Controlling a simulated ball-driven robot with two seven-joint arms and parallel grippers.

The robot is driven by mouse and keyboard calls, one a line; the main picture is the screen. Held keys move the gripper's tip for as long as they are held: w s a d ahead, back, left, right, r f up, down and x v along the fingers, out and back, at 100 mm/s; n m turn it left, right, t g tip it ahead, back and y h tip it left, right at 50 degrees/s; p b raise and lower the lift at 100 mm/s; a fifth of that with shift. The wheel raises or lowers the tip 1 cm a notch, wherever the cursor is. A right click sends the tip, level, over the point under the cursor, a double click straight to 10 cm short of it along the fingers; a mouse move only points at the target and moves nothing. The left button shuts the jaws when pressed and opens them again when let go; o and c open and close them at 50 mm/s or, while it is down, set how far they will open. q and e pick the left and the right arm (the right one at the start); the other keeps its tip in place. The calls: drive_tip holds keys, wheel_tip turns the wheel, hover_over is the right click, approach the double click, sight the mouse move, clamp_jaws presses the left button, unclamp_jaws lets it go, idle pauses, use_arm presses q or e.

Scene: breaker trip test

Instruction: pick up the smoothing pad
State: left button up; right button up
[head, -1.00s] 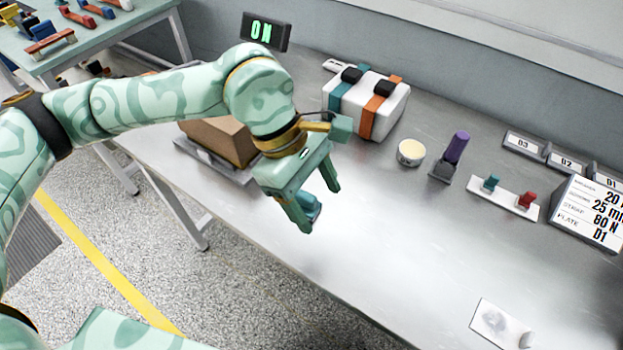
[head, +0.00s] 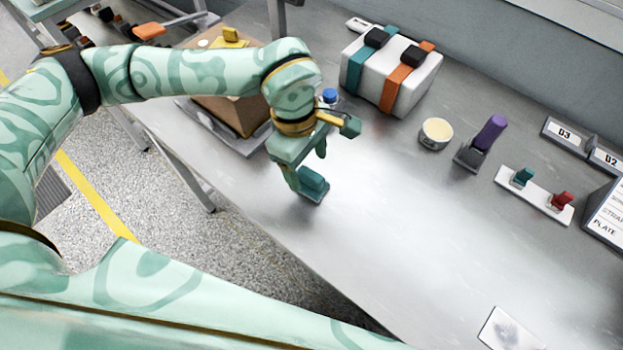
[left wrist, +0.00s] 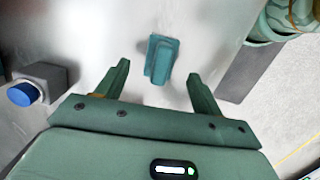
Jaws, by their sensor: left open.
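The smoothing pad (head: 313,184), a teal block with a raised grip, sits on the grey table near its front edge. In the left wrist view the pad (left wrist: 160,58) lies beyond and between the two fingertips, with clear space on both sides. My left gripper (head: 307,167) is open and empty beside the pad in the head view and partly overlaps it. It also shows in the left wrist view (left wrist: 158,72). I see no contact with the pad. My right gripper is not in view.
A blue-capped item (head: 329,96) stands behind my left gripper. A cardboard box (head: 235,112) is at the left. A strapped white box (head: 385,80), a round tin (head: 436,133), a purple-handled tool (head: 486,140) and a two-switch plate (head: 535,194) stand right. The table's middle front is clear.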

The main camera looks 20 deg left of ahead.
sight(310, 173)
use_arm(q)
drive_tip(key=f+b, duration=0.1)
drive_tip(key=f, duration=0.1)
drive_tip(key=d+f, duration=0.1)
drive_tip(key=f, duration=0.2)
drive_tip(key=shift+s+b, duration=0.2)
drive_tip(key=shift+b, duration=0.15)
drive_tip(key=shift+r, duration=0.15)
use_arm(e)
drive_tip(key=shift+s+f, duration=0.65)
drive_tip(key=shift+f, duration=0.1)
use_arm(q)
drive_tip(key=c, duration=1.1)
drive_tip(key=shift+r, duration=0.1)
